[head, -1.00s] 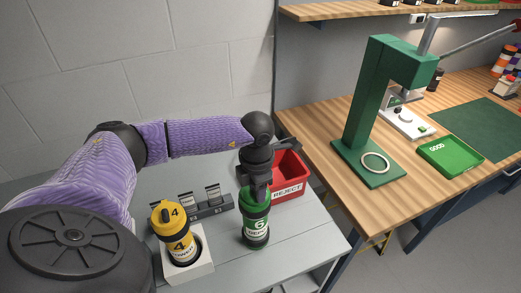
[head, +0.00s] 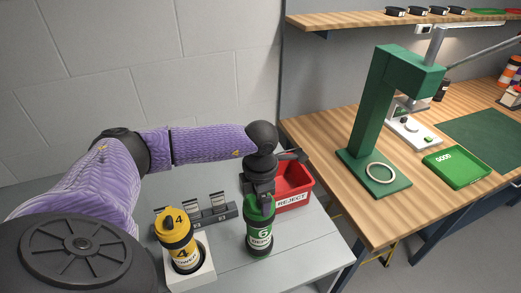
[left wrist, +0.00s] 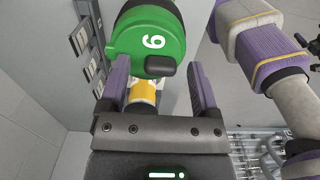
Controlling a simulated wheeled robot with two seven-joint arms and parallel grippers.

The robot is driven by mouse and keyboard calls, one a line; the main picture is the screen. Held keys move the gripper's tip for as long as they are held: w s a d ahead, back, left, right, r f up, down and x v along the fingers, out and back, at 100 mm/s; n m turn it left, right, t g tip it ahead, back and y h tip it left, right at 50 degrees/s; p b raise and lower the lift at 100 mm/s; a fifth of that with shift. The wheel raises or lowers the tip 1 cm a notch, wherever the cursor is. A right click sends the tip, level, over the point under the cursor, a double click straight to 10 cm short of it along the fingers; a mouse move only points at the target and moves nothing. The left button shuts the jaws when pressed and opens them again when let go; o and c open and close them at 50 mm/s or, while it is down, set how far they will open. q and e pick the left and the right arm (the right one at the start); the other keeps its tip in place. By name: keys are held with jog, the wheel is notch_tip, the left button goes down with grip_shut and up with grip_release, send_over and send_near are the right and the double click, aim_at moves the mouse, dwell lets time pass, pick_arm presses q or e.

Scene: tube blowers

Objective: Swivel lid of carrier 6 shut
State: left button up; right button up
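Carrier 6 (head: 260,232) is a green and black canister standing upright on the grey table in the head view. Its green lid (left wrist: 138,36), marked 6, fills the top of the left wrist view, with a dark tab (left wrist: 160,66) at its near edge. A dark round part shows behind the lid; I cannot tell how far the lid covers the mouth. My left gripper (head: 260,196) is at the top of carrier 6. In the left wrist view its fingers (left wrist: 161,72) are apart, either side of the tab, with gaps visible. My right gripper is not in view.
Yellow carrier 4 (head: 178,238) stands in a white holder (head: 203,273) to the left. A grey rack (head: 215,215) with labelled slots is behind. A red reject bin (head: 297,200) is close behind carrier 6. A wooden bench with a green press (head: 385,110) stands at the right.

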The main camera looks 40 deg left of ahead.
pick_arm(q)
notch_tip(320, 180, up, 10)
dwell(0.5)
